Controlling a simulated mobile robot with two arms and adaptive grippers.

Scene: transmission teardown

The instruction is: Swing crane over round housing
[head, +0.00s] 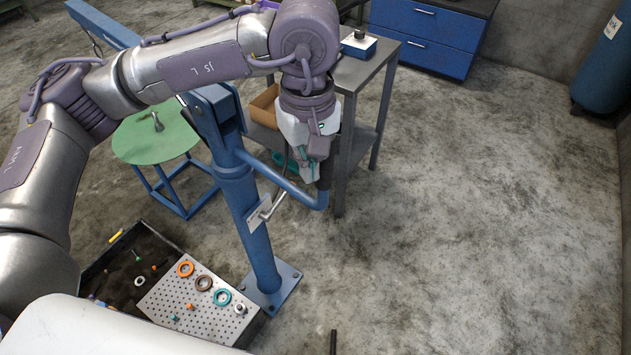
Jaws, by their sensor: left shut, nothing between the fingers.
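The blue crane (240,195) stands on a square floor plate in the middle of the view. Its boom (105,24) reaches away to the upper left, partly hidden behind my left arm. I cannot make out a round housing. My right gripper is out of view.
A round green table (140,145) with a small metal part stands left of the post. A grey metal bench (375,72) stands behind the gripper. A perforated tray (160,297) with coloured rings lies at the crane's foot. The floor to the right is clear.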

